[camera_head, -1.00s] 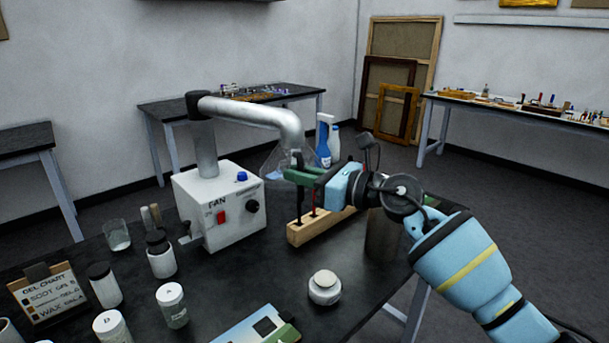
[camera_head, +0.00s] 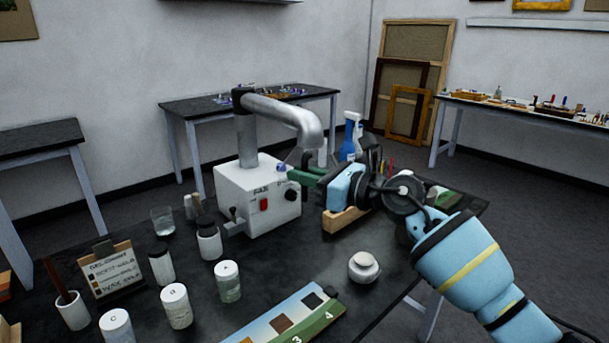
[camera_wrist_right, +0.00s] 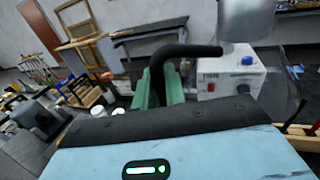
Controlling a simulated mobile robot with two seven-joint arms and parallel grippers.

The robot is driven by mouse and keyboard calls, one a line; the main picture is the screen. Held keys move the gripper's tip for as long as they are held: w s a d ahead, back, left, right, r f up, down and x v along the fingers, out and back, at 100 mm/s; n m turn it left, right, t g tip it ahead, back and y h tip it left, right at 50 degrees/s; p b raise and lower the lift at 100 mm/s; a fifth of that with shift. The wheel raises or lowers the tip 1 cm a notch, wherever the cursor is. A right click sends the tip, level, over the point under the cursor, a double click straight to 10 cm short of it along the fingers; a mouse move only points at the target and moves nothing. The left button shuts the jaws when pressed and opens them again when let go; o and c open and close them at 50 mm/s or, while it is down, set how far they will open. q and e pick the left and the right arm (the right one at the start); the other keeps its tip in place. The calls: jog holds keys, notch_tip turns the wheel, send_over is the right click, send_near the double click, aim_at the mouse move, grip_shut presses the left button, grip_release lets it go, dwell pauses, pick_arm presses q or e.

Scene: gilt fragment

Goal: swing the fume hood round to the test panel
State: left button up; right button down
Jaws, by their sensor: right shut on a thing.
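The fume hood's silver duct (camera_head: 292,112) runs from a post on the white fan box (camera_head: 258,200) and bends down at its right end. A see-through hood, hard to make out, hangs there. My right gripper (camera_head: 303,174) is beside the box, its green fingers shut on the hood's black bent handle (camera_wrist_right: 185,50), which shows clearly in the wrist view between the fingers (camera_wrist_right: 165,86). The test panel (camera_head: 270,328), with colour swatches and the numbers 3 and 4, lies at the table's front, cut by the lower edge. The hood is behind it, not over it. My left gripper is not in view.
Several lettered jars and a chart stand (camera_head: 110,268) fill the left front. A wooden block (camera_head: 344,220) and a blue spray bottle (camera_head: 351,137) are by the gripper.

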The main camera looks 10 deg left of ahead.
jog(key=shift+s+a, duration=0.15)
jog(key=shift+a, duration=0.1)
jog(key=c, duration=1.6)
grip_release()
jog(key=shift+o, duration=0.2)
jog(key=shift+d, duration=0.1)
jog(key=v, duration=0.7)
jog(key=shift+d, duration=0.35)
jog(key=shift+s, duration=0.15)
